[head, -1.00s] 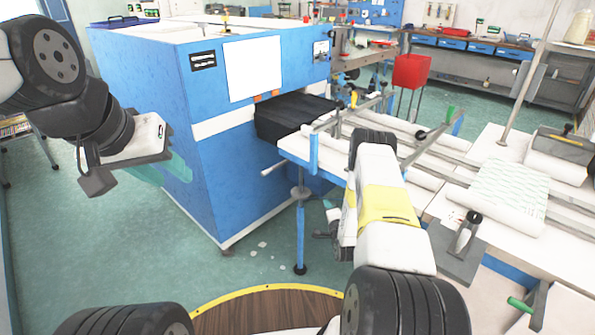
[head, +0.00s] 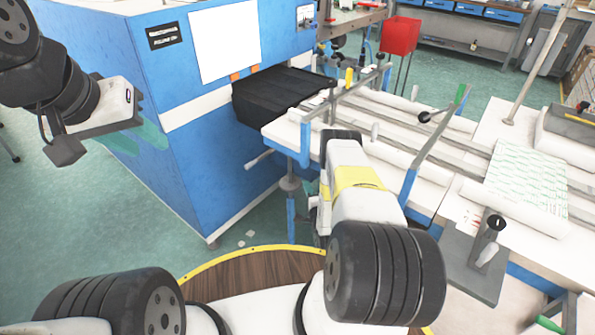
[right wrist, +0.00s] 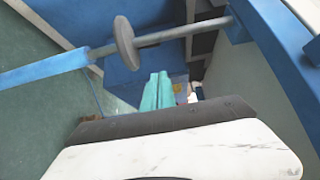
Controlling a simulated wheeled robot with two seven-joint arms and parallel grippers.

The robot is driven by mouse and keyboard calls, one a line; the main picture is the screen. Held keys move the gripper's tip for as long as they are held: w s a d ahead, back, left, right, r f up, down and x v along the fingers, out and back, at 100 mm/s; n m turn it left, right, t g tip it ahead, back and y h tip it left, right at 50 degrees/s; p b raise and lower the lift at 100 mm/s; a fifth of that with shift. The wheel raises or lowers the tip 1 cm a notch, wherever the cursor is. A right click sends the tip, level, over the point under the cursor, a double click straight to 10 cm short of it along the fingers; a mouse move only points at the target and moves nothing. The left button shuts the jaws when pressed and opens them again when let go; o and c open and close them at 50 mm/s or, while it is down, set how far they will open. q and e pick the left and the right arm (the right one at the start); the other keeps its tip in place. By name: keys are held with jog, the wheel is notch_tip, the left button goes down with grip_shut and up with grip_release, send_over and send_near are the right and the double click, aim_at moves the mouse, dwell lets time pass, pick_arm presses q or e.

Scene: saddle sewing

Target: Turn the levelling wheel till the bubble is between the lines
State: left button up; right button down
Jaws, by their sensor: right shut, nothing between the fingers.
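The levelling wheel looks to be the grey disc (head: 290,184) on the blue leg under the near corner of the white table. In the right wrist view this disc (right wrist: 125,42) sits around a rod between a blue tube and a grey shaft. My right gripper (right wrist: 158,90) has its teal fingers together and empty, apart from the disc in that picture.
The blue machine (head: 205,140) stands left of the white table (head: 285,135). A black cover (head: 280,95) lies between them. Rails and padded rolls run along the table. A grey plate with a knobbed lever (head: 485,255) is at right. Green floor is free at left.

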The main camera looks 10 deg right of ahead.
aim_at(297, 182)
jog(key=w, duration=0.2)
jog(key=w+a, duration=0.1)
jog(key=w, duration=0.2)
jog(key=w+a, duration=0.1)
jog(key=w, duration=0.1)
jog(key=shift+w, duration=0.2)
jog(key=shift+w+a, duration=0.35)
jog(key=shift+w, duration=0.1)
jog(key=shift+d, duration=0.15)
